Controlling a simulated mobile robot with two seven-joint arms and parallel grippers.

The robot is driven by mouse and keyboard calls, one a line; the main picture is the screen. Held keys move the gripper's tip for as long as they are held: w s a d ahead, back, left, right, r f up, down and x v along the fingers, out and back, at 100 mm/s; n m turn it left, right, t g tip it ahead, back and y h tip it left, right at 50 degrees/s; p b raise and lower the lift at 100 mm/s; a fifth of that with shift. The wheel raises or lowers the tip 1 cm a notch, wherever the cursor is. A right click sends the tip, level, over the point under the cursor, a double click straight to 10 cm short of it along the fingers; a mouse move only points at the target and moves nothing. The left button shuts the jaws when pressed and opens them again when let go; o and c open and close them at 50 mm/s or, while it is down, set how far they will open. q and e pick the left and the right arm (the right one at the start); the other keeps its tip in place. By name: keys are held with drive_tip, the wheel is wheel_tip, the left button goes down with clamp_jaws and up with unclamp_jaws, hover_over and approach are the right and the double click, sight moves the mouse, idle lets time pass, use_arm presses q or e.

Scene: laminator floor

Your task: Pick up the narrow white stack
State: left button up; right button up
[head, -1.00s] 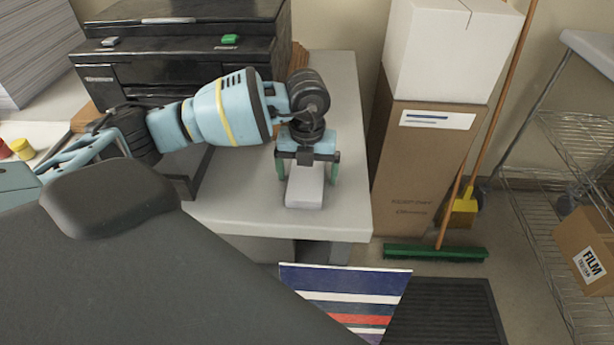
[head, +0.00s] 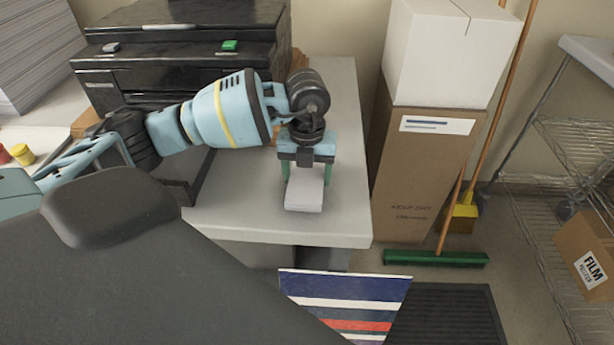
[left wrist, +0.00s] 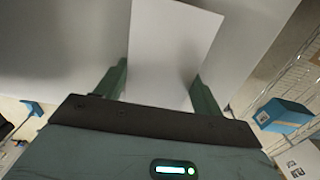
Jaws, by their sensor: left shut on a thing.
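The narrow white stack (head: 305,192) is at the front right of the light table (head: 344,215), beside the black machine. My left gripper (head: 306,172) reaches over it from behind, pointing down, with a green finger on each side. It is shut on the stack. In the left wrist view the white stack (left wrist: 172,50) lies between the two green fingers (left wrist: 158,88). Whether the stack touches the table cannot be told. My right gripper is not in view.
The black machine (head: 180,60) with a green button stands behind my left arm. Tall cartons (head: 430,170) stand right of the table. A green broom (head: 435,258), a striped sheet (head: 345,300) and a wire shelf (head: 560,150) are farther right and in front. The table's right strip is clear.

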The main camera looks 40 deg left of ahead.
use_arm(q)
wheel_tip(320, 180, up, 3)
drive_tip(key=shift+f, duration=0.15)
drive_tip(key=s+a, duration=0.1)
drive_tip(key=s, duration=0.3)
drive_tip(key=s+a, duration=0.1)
drive_tip(key=s, duration=0.4)
drive_tip(key=s+a, duration=0.2)
drive_tip(key=s, duration=0.2)
drive_tip(key=shift+s+r+b, duration=0.3)
drive_tip(key=shift+r+b, duration=0.1)
drive_tip(key=shift+s+a+r, duration=0.1)
drive_tip(key=shift+s+r, duration=0.1)
drive_tip(key=shift+s, duration=0.7)
